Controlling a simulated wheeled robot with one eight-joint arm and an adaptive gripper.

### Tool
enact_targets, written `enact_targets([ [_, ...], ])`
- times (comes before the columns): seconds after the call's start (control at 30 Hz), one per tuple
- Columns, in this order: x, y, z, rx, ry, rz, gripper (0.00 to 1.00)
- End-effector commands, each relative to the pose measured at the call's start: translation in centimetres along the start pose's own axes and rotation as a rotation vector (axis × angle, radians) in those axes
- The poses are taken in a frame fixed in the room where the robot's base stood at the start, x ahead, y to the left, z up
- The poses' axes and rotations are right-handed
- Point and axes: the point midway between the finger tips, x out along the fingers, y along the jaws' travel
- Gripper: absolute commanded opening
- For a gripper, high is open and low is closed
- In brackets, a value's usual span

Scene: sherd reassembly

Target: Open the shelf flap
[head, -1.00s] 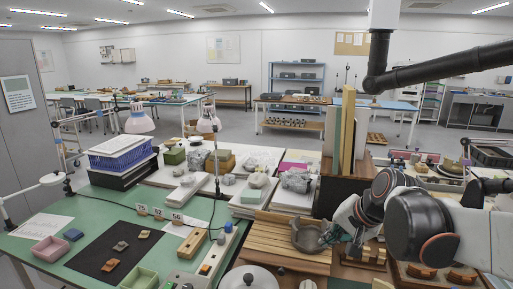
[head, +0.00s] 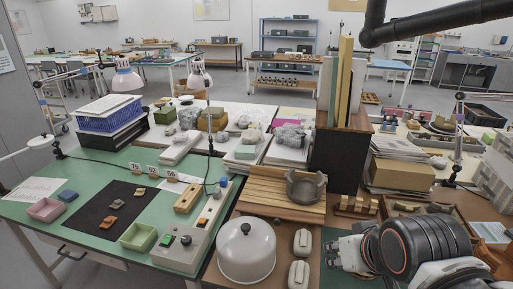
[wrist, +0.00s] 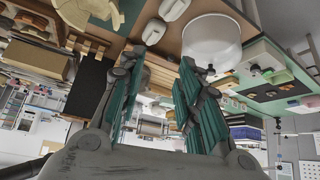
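No part is clearly recognisable as the shelf flap. A dark box-like cabinet (head: 335,158) with upright books and boards on top stands right of centre in the head view. Its black front face is plain, and I cannot tell whether that is the flap. A dark panel, likely the same face, shows in the wrist view (wrist: 90,86). My gripper (head: 332,252) is at the lower right of the head view, in front of the cabinet and apart from it. In the wrist view (wrist: 158,85) its two teal-padded fingers are spread with nothing between them.
A slatted wooden board (head: 262,206) carries a broken grey bowl (head: 304,190). A white dome (head: 246,250) and two white rounded devices (head: 301,241) stand left of my gripper. A wooden rack (head: 357,205) and a stacked pile (head: 400,175) lie to the right.

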Motion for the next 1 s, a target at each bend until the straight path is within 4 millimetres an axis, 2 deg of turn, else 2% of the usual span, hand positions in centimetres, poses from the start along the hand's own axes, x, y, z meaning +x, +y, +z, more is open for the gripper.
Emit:
enact_targets([
  [0.17, 0.0, -0.1, -1.0, 0.011, -0.012, -0.004, 0.44],
  [0.27, 0.1, -0.3, -2.6, 0.029, -0.036, -0.012, 0.44],
  [0.47, 1.4, -0.8, -7.1, 0.082, -0.108, -0.032, 0.44],
  [0.77, 5.5, -1.6, -13.2, 0.161, -0.219, -0.060, 0.44],
  [1.0, 10.4, -2.3, -17.1, 0.220, -0.309, -0.079, 0.44],
])
